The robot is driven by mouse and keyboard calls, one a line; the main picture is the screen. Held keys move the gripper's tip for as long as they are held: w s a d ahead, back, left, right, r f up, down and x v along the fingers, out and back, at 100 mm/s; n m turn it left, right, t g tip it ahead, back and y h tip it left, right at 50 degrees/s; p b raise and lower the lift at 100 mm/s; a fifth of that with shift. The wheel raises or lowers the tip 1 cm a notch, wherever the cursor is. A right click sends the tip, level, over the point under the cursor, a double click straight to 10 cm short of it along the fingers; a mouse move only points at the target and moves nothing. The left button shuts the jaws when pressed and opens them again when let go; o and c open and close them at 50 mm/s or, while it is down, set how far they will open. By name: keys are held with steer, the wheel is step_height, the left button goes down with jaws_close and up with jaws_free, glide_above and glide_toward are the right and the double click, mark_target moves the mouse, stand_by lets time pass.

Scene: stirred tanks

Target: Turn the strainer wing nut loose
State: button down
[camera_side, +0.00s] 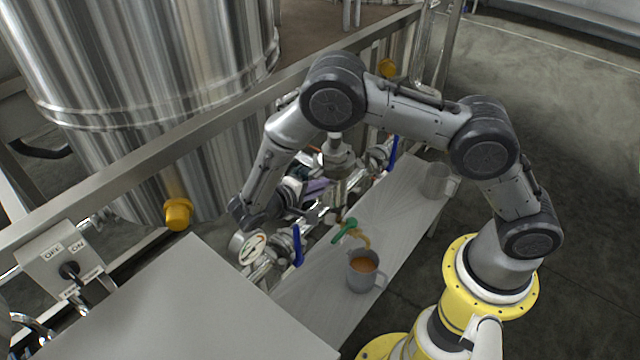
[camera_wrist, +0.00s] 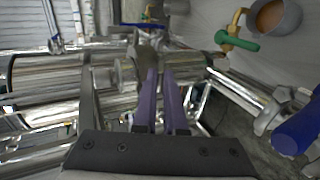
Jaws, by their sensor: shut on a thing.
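My gripper (camera_wrist: 158,75) reaches into the pipework with its two purple fingers close together, shut on the strainer wing nut (camera_wrist: 148,57). The fingers cover most of the nut, so its wings are hard to make out. A shiny steel pipe body (camera_wrist: 50,75) lies across the wrist view, with a round fitting (camera_wrist: 125,74) just left of the fingertips. In the side view my gripper (camera_side: 318,187) is low among the pipes behind the bench, and the nut cannot be made out there.
Blue valve handles (camera_side: 297,245) and a gauge (camera_side: 250,247) stand close by. A green-handled brass tap (camera_side: 345,231) is beside a mug of brown liquid (camera_side: 363,271). Another mug (camera_side: 437,182) stands farther along the bench (camera_side: 330,300). A large steel tank (camera_side: 150,60) rises behind the rail.

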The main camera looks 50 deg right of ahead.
steer(key=shift+a+h, duration=0.1)
steer(key=shift+h, duration=0.3)
steer(key=c, duration=1.3)
jaws_free()
steer(key=shift+f, duration=0.1)
steer(key=shift+o, duration=0.2)
steer(key=v, duration=1.3)
steer(key=shift+a+r, duration=0.25)
steer(key=shift+a, duration=0.05)
